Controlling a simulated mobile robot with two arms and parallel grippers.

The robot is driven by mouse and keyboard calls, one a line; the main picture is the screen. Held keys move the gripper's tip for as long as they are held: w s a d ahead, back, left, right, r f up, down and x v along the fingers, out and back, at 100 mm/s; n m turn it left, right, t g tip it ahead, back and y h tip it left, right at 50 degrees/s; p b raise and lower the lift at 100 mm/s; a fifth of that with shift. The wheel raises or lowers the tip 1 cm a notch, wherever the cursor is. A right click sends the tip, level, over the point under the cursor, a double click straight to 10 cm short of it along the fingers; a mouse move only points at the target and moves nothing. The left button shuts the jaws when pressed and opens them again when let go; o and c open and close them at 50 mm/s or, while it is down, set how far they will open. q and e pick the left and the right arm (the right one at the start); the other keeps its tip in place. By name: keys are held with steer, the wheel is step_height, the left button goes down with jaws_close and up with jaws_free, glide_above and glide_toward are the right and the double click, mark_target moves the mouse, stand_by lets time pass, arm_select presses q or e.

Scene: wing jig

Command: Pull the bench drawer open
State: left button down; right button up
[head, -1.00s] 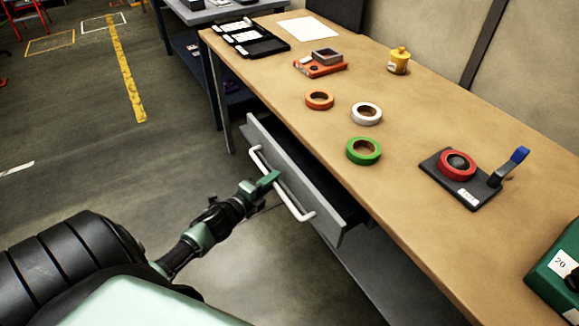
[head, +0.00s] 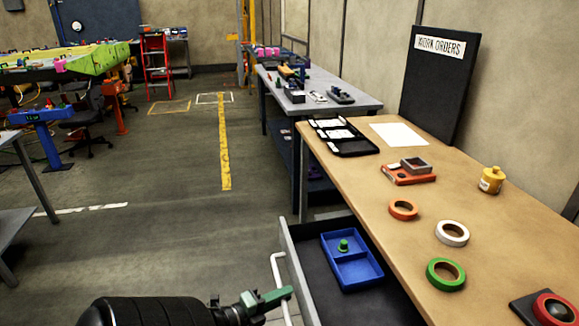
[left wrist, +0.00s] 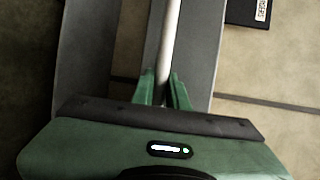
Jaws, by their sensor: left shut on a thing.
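The bench drawer (head: 294,268) is open, pulled out from under the wooden bench top. Its white bar handle (head: 277,270) runs along the grey front. My left gripper (head: 284,294) is at the handle in the head view and shut on it. In the left wrist view the handle (left wrist: 170,45) passes between the two green fingers (left wrist: 164,92). Inside the drawer is a blue divided tray (head: 352,272) with a small green piece (head: 343,246) in it. My right gripper is not in view.
The bench top (head: 380,180) carries a black case (head: 350,145), white paper (head: 399,135), an orange device (head: 408,176), a yellow pot (head: 491,180) and orange, white, green and red rings. A grey table (head: 320,107) stands behind. The floor left of the drawer is clear.

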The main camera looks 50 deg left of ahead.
arm_select(q)
steer(key=c, duration=1.4)
jaws_free()
steer(key=s+r, duration=0.1)
steer(key=s, duration=0.6)
steer(key=shift+s+r+b, duration=0.15)
steer(key=shift+s+b, duration=0.2)
steer(key=shift+s, duration=0.05)
